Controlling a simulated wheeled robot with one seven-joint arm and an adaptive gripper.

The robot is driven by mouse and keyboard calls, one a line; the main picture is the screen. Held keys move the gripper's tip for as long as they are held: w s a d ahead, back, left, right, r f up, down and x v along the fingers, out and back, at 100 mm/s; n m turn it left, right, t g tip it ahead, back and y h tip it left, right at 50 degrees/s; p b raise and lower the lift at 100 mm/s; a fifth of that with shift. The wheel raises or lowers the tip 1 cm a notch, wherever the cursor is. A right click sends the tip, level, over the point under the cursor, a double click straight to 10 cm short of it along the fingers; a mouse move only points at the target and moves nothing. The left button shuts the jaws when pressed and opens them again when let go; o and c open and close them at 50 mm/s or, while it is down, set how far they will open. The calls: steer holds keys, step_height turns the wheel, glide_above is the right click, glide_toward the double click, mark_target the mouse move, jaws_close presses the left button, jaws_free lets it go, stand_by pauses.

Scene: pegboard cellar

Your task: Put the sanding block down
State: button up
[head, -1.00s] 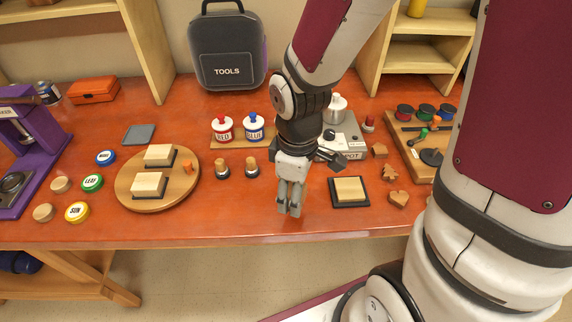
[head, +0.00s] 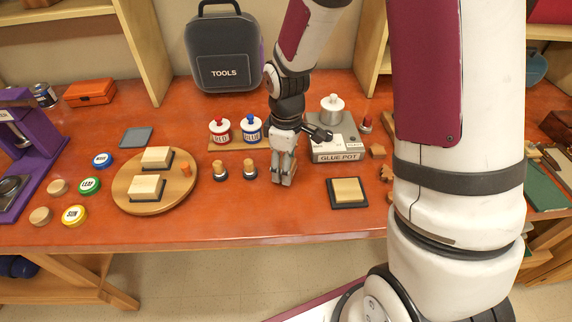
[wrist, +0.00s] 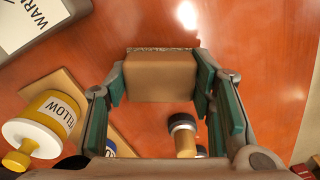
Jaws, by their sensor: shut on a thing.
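The sanding block (wrist: 160,78) is a tan block with a grainy strip along its far edge. In the wrist view it sits between the green-padded fingers of my gripper (wrist: 165,85), which is shut on it. In the head view my gripper (head: 284,180) points down over the table, between the small wooden-knobbed pieces and the glue pot. The block is hard to make out there, and its height above the table cannot be told.
A glue pot (head: 335,150) stands right of my gripper. A dark pad with a pale block (head: 347,190) lies front right. Two knobbed pieces (head: 250,169) stand close left; a yellow pot (wrist: 45,125) is near. A round board (head: 125,193) is farther left. The front table strip is clear.

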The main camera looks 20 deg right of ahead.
steer(key=shift+f, duration=0.3)
steer(key=o, duration=1.1)
step_height(320, 180, up, 12)
steer(key=s+r+m+t, duration=0.2)
steer(key=s+r+m, duration=0.3)
steer(key=s+r, duration=0.2)
steer(key=s+r+m+t, duration=0.3)
steer(key=s+r, duration=0.4)
steer(key=s, duration=0.5)
steer(key=shift+d+m, duration=0.15)
steer(key=shift+m, duration=0.75)
steer(key=shift+s, duration=0.1)
